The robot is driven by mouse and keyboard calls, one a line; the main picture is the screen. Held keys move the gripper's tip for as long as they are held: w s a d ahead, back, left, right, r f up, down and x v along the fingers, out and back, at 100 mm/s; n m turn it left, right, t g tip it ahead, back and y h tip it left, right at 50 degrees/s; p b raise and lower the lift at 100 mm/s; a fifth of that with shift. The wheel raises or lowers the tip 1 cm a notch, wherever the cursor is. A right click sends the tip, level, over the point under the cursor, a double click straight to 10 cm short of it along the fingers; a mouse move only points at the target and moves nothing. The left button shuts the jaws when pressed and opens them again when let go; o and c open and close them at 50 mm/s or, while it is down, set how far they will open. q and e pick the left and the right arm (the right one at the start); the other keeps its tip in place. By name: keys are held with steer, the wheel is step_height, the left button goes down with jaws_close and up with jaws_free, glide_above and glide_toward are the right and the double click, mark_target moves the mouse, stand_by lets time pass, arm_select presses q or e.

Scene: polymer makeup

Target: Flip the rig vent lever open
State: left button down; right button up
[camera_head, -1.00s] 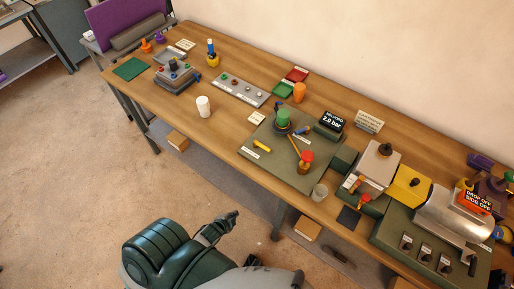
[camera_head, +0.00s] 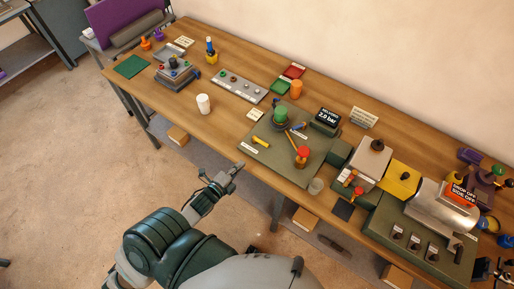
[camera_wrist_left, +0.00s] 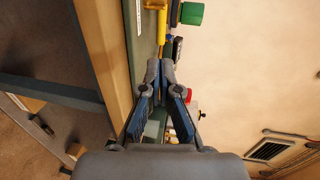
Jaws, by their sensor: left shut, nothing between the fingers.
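A green rig plate (camera_head: 262,160) lies on the wooden bench. Its small labels are too small to read, so I cannot tell for sure which handle is the vent lever. A yellow lever (camera_head: 261,142) lies near the plate's left front edge. A thin yellow-orange bar (camera_head: 293,141) runs towards a red-capped valve (camera_head: 302,155). My left gripper (camera_head: 239,165) is shut and empty, just off the bench's front edge, apart from the yellow lever. In the left wrist view the closed fingers (camera_wrist_left: 160,66) point towards a yellow handle (camera_wrist_left: 162,22).
A green-capped valve (camera_head: 281,114) and a gauge reading about 2.0 bar (camera_head: 327,117) stand behind.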

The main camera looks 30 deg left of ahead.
mark_target(258, 153)
arm_select(q)
steer(key=x, duration=1.1)
steer(key=shift+w+d+p, duration=0.1)
steer(key=shift+d+p, duration=0.15)
steer(key=shift+p, duration=0.1)
steer(key=shift+w+f, duration=0.15)
steer(key=shift+w, duration=0.3)
